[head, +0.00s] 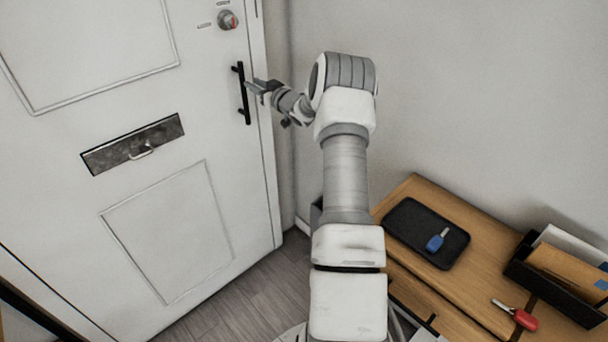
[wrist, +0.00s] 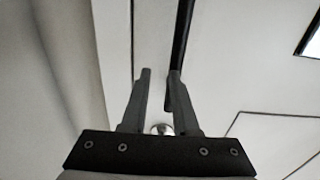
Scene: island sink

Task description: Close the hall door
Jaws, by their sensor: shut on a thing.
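The white hall door (head: 190,110) fills the left of the head view, with raised panels and a letter slot (head: 132,145). A black vertical bar handle (head: 241,95) is near its right edge, below a round lock knob (head: 227,19). My gripper (head: 254,88) is at the handle, reaching in from the right. In the wrist view the handle (wrist: 183,30) runs down between the two fingers of my gripper (wrist: 160,73), close to the right finger.
A wooden cabinet (head: 430,195) stands at lower right with a black tray (head: 405,222) holding a blue-headed key (head: 437,240). A red-handled item (head: 523,318) and a black letter holder (head: 555,292) are also on it. Grey floor (head: 245,305) shows below the door.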

